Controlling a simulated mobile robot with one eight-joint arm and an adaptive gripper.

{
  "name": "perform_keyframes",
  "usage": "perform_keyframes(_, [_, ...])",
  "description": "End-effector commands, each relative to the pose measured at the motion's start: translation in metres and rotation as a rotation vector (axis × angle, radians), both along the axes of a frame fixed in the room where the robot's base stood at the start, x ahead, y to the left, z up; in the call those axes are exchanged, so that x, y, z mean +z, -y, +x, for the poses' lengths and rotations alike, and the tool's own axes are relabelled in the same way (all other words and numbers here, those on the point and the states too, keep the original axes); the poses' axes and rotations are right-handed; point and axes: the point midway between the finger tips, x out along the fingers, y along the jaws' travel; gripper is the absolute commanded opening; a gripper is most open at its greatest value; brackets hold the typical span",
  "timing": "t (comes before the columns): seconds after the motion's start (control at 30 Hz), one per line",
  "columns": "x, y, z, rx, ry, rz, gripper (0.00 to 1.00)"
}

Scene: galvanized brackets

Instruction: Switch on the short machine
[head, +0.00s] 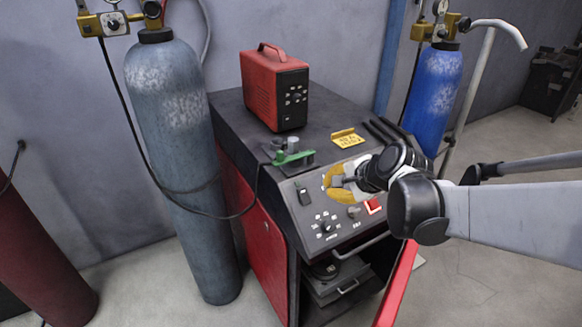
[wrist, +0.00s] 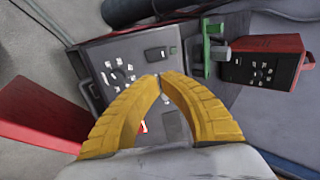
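A small red machine (head: 275,88) with a black front panel of knobs stands on top of a larger red and black cabinet machine (head: 262,235). The cabinet's sloped grey panel carries a dark switch (head: 304,194), a dial cluster (head: 326,227) and a red-framed part (head: 373,205). My gripper (head: 336,182) has yellow fingers and is over this panel, partly covering it. In the wrist view the fingertips (wrist: 160,77) meet with nothing visible between them, near the dark switch (wrist: 155,53). The small machine (wrist: 265,62) shows at the right there. Whether the fingertips touch the panel, I cannot tell.
A green clamp-like tool (head: 292,157) and a yellow tag (head: 347,138) lie on the cabinet top. A grey gas cylinder (head: 180,130) stands left of the cabinet and a blue one (head: 437,95) behind right. A handle (head: 360,244) crosses the cabinet front.

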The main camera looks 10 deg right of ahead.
Motion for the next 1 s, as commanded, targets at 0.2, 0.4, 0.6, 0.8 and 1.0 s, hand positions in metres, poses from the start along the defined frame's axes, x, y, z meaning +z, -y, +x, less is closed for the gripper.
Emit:
perform_keyframes(0.2, [-0.014, -0.004, 0.012, 0.003, 0.0, -0.001, 0.0])
perform_keyframes(0.4, [-0.044, -0.014, 0.041, 0.003, -0.001, 0.0, 0.0])
perform_keyframes(0.6, [-0.072, -0.023, 0.069, 0.001, 0.0, 0.0, 0.0])
perform_keyframes(0.8, [-0.091, -0.029, 0.089, 0.001, 0.0, 0.0, 0.0])
perform_keyframes(1.0, [-0.097, -0.031, 0.096, 0.001, 0.0, -0.001, 0.0])
